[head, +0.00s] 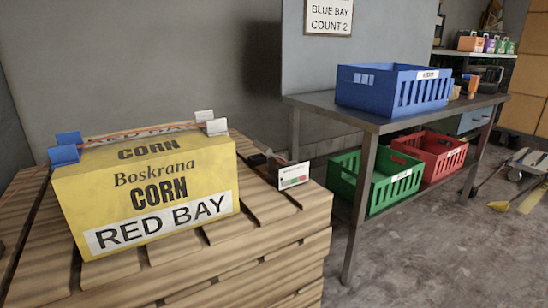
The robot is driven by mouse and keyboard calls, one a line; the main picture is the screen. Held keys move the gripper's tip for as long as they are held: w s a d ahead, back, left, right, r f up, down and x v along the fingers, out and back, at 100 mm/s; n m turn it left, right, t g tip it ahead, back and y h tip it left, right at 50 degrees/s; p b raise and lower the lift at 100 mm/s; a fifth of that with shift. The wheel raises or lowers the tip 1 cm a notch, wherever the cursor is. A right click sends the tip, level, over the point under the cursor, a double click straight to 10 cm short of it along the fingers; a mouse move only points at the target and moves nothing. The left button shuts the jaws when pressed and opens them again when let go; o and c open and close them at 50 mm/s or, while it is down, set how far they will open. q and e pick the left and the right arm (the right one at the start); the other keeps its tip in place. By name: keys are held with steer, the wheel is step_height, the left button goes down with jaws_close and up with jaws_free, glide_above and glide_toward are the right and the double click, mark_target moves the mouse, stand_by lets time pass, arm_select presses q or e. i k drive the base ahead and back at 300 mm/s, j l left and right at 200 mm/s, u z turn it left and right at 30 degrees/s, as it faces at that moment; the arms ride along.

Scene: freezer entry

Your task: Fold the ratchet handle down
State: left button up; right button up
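A yellow corn carton (146,190) marked RED BAY sits on a wooden pallet stack (275,245). A thin orange-red strap (140,133) runs over its top, between blue corner pieces (65,149) at the left and white corner pieces (211,122) at the right. A small dark piece (259,158), possibly the ratchet, shows beside the carton's right end, just behind a white tag (293,176) with coloured marks. It is too small to tell how its handle stands. Neither of my grippers is in view.
A metal table (375,123) at the right bears a blue crate (392,89); green (375,179) and red (430,156) crates stand on its lower shelf. A wall sign (329,17) reads BLUE BAY COUNT 2. Bare floor (440,250) lies at the lower right.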

mark_target(266, 150)
steer(key=i+l+u, duration=0.1)
steer(key=i+l, duration=0.15)
steer(key=i+l+u, duration=0.1)
steer(key=l, duration=0.3)
steer(key=i+l+u, duration=0.1)
steer(key=i+l, duration=0.2)
